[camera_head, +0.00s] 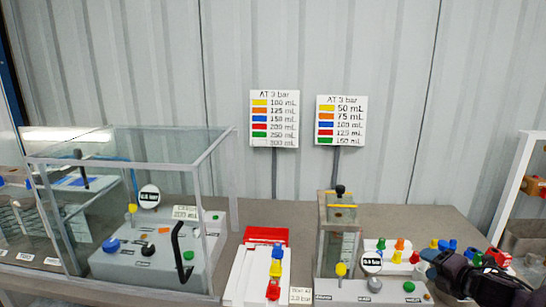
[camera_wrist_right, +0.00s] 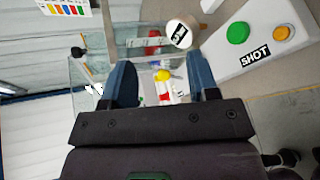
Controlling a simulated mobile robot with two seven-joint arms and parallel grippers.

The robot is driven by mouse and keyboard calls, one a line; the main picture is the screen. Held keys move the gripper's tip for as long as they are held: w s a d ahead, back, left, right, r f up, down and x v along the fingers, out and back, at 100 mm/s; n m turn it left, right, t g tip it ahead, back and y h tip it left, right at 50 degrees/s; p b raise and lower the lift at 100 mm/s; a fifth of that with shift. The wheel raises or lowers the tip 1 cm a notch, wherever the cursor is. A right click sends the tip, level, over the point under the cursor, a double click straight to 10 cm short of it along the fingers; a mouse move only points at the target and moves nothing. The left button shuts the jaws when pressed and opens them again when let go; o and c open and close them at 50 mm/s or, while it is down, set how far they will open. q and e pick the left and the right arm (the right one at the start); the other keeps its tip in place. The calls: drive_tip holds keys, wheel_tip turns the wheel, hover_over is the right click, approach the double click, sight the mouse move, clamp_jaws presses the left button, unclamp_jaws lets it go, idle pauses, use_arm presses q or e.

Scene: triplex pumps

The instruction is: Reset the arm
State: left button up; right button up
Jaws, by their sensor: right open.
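My right gripper (camera_head: 434,268) comes in from the lower right in the head view, above the right end of the small pump station (camera_head: 350,291). In the right wrist view its two blue fingers are spread apart with a gap between them (camera_wrist_right: 163,72), and nothing is held. A green button (camera_wrist_right: 238,32) and an orange button (camera_wrist_right: 281,33) sit on the light grey panel marked SHOT, to the right of the fingers. A round gauge (camera_wrist_right: 182,33) shows beyond the fingertips. My left gripper is not in view.
A large glass-walled enclosure (camera_head: 118,142) stands at left. A tray (camera_head: 244,284) holds coloured nozzles. More coloured nozzles (camera_head: 400,245) stand behind my right gripper. Two volume charts (camera_head: 274,117) (camera_head: 341,120) stand at the back. A white frame (camera_head: 511,190) stands at far right.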

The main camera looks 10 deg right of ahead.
drive_tip(key=s+a+f+m+g+b, duration=0.1)
drive_tip(key=s+a+f+m+b, duration=0.3)
drive_tip(key=s+a+f+m, duration=0.7)
drive_tip(key=s+a+f+m+g+h+b, duration=0.1)
drive_tip(key=s+a+f+m+b, duration=0.4)
drive_tip(key=s+a+f+m, duration=0.5)
drive_tip(key=s+a+f+g, duration=0.1)
drive_tip(key=a+f, duration=0.2)
drive_tip(key=f, duration=0.5)
drive_tip(key=shift+a+f+m, duration=0.25)
drive_tip(key=shift+m, duration=0.15)
idle(0.4)
